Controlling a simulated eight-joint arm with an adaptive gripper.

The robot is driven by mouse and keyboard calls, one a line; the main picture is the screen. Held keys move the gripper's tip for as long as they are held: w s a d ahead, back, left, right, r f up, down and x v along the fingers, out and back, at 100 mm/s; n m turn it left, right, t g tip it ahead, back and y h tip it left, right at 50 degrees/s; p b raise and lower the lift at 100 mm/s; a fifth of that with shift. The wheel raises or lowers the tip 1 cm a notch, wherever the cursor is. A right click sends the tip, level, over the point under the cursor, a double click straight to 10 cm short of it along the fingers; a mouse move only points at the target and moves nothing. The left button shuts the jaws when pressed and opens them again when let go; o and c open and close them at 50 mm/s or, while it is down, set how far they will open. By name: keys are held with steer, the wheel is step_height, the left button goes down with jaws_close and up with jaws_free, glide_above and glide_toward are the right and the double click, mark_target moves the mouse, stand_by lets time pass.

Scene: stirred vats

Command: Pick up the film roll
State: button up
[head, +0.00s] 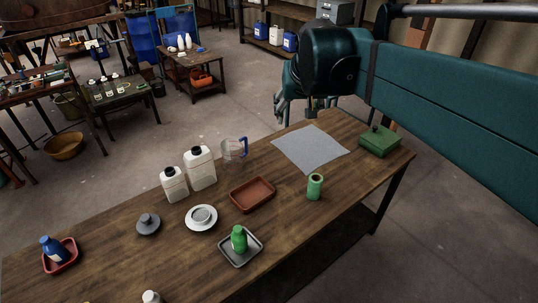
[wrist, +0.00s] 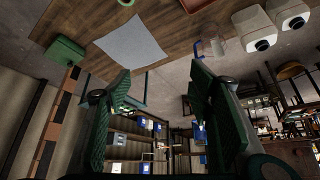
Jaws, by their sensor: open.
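The film roll (head: 315,187) is a green upright cylinder with a dark hole in its top. It stands on the wooden table (head: 278,226) near the front edge, right of the brown-red tray. My gripper (head: 297,108) is above the table's far edge, behind the grey sheet, well apart from the roll. In the wrist view my gripper (wrist: 160,78) has its two green fingers spread wide with nothing between them. A small piece at that view's top edge may be the roll, but I cannot tell.
A grey sheet (head: 310,148) lies flat behind the roll. A green box (head: 379,141) is to its right, the brown-red tray (head: 253,194) to its left. A green bottle (head: 239,239) stands in a grey tray. A clear jug (head: 234,150) and white jugs (head: 200,168) stand further left.

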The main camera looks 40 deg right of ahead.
steer(key=m+h+b, duration=0.1)
steer(key=m+b, duration=0.1)
glide_above(315, 179)
steer(key=s+a, duration=0.2)
steer(key=f, duration=0.1)
steer(key=shift+g, duration=0.4)
step_height(315, 179, down, 34)
steer(key=shift+a+r, duration=0.1)
steer(key=shift+r, duration=0.1)
steer(key=shift+f, duration=0.1)
steer(key=shift+b+x, duration=0.3)
steer(key=shift+x, duration=0.9)
steer(key=shift+b+x, duration=1)
steer(key=shift+x, duration=1.6)
steer(key=c, duration=1.1)
